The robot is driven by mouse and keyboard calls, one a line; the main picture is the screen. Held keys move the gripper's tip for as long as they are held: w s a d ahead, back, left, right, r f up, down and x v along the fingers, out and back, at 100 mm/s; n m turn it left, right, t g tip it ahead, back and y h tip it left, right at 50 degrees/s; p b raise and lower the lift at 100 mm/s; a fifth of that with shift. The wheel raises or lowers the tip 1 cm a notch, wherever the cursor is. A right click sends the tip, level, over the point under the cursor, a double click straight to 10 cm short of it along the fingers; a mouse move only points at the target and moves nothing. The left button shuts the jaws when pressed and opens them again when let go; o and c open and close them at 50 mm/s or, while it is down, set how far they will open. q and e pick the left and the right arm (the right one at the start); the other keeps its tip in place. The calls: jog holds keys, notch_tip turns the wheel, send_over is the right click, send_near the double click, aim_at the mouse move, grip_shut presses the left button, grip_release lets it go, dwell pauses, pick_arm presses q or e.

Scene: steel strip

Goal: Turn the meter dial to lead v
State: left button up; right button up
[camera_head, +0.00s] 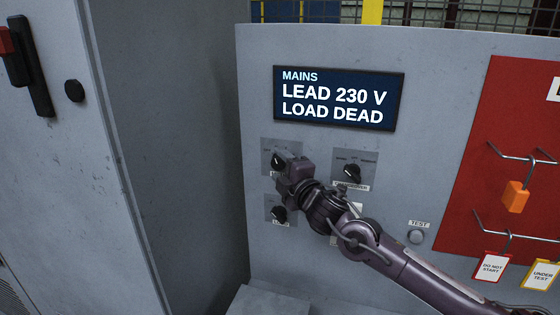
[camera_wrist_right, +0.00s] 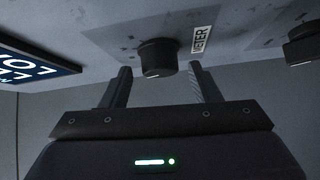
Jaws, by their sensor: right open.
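The meter dial, a dark round knob (camera_wrist_right: 157,58), sits on a grey panel plate beside its METER label (camera_wrist_right: 202,40) in the right wrist view. In the head view a dark knob (camera_head: 278,161) at the upper left of the knob group is partly covered by my right gripper (camera_head: 284,175), and its label is mostly hidden. In the wrist view my right gripper (camera_wrist_right: 160,88) is open, with one finger on each side of the meter dial and visible gaps. I cannot tell where the dial points. My left gripper is not in view.
A screen (camera_head: 338,98) reads MAINS, LEAD 230 V, LOAD DEAD. Other knobs sit at upper right (camera_head: 352,173) and lower left (camera_head: 279,214). A TEST button (camera_head: 416,237) is to the right. A red board (camera_head: 510,120) carries hooks, an orange padlock (camera_head: 515,197) and tags.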

jog(key=shift+w+a, duration=0.1)
jog(key=shift+w, duration=0.15)
jog(key=c, duration=1)
jog(key=shift+f+b, duration=0.2)
jog(key=shift+b, duration=0.2)
jog(key=m+t+b, duration=0.2)
jog(key=m+b, duration=0.1)
jog(key=b, duration=0.5)
jog(key=f+m+t+b, duration=0.1)
jog(key=m+t+b, duration=0.2)
jog(key=b, duration=0.6)
jog(key=shift+a, duration=0.15)
jog(key=shift+r+m+t+h+b, duration=0.2)
jog(key=shift+m+t+h+b, duration=0.35)
jog(key=shift+m+b, duration=0.5)
jog(key=o, duration=1)
jog(key=shift+r, duration=0.1)
